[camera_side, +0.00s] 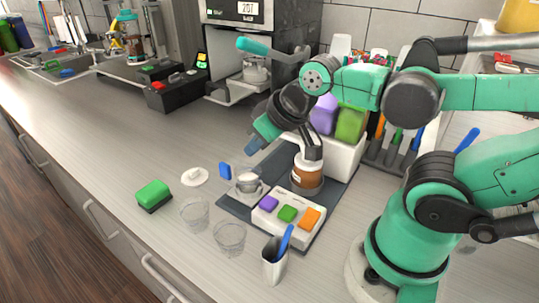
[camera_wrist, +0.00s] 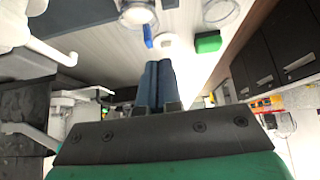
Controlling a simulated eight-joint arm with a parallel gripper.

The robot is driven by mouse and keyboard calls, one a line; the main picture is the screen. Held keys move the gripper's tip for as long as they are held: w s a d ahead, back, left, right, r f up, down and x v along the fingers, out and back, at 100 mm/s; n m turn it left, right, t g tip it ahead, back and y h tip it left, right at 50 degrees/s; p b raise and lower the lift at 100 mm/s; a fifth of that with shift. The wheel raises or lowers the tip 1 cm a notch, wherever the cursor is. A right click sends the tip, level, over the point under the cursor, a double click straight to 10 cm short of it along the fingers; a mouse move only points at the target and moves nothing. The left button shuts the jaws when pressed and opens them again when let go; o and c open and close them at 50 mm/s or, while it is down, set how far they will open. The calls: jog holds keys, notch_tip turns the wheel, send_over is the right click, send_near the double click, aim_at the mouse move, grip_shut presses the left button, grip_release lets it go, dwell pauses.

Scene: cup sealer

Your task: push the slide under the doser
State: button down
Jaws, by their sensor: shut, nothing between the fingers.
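The slide (camera_side: 249,189), with a small clear cup in its holder and a blue handle (camera_side: 225,171) on its left, sits on the dark base mat left of the doser (camera_side: 307,177), a brown-and-white jar. The slide's holder shows at the top of the wrist view (camera_wrist: 137,14), with the blue handle (camera_wrist: 148,36) just below it. My gripper (camera_side: 251,146) is shut and empty, above and behind the slide. Its two dark blue fingers (camera_wrist: 158,66) are pressed together in the wrist view, pointing toward the handle without visible contact.
A button panel (camera_side: 288,216) with purple, green and orange buttons lies in front of the doser. Two clear cups (camera_side: 230,238) and a green sponge (camera_side: 154,195) stand at the front left, with a white lid (camera_side: 194,176) behind them.

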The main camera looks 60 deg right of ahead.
dwell(0.4)
jog(key=c, duration=0.8)
grip_release()
jog(key=shift+w+r, duration=0.1)
jog(key=shift+w, duration=0.1)
jog(key=shift+w+d+r+g, duration=0.1)
jog(key=shift+w+r+g, duration=0.05)
jog(key=shift+w+g, duration=0.25)
jog(key=g, duration=0.6)
send_over(224, 164)
jog(key=f, duration=0.5)
jog(key=shift+s+f, duration=0.2)
jog(key=shift+f, duration=0.05)
jog(key=shift+w+f, duration=0.15)
jog(key=shift+f, duration=3)
grip_shut()
